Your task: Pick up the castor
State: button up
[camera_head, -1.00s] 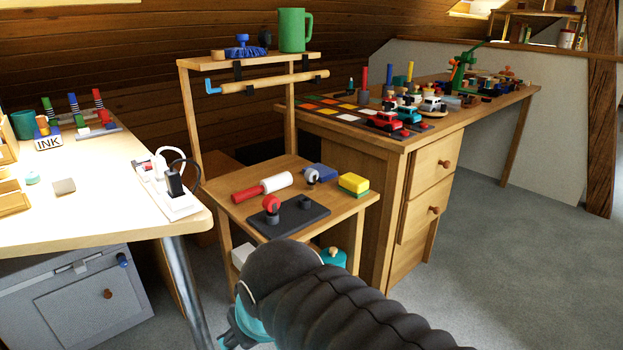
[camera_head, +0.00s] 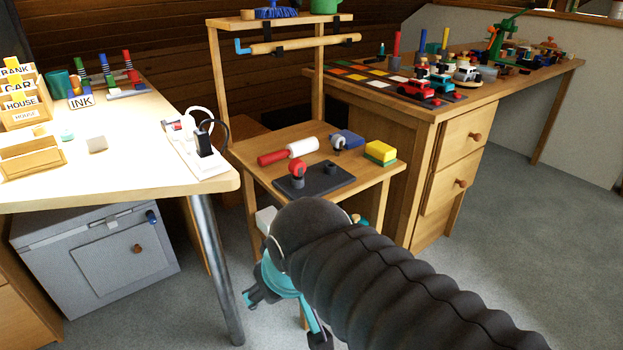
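Two small castor-like pieces are on the small wooden table (camera_head: 366,193). One has a red wheel (camera_head: 297,168) and stands upright at the dark board (camera_head: 325,183). The other has a pale wheel (camera_head: 338,142) and sits behind the board, beside a blue block (camera_head: 350,137). I cannot tell which one is the castor meant. My gripper (camera_head: 285,312), teal with dark tips, is low in front of the table, away from both pieces. It is partly hidden by my dark ribbed arm, and its opening is unclear.
A red-and-white roller (camera_head: 287,152) and a yellow-and-green sponge (camera_head: 380,152) share the small table. A rail (camera_head: 300,43) and shelf rise behind it. A white-topped table (camera_head: 120,190) with a metal leg stands left, and a drawer desk (camera_head: 440,180) right. Grey floor is open at right.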

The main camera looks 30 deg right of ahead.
aim_at(337, 141)
jog(key=u, duration=0.05)
jog(key=k, duration=1.05)
jog(key=z, duration=1.15)
jog(key=i, duration=1.7)
jog(key=u, duration=0.65)
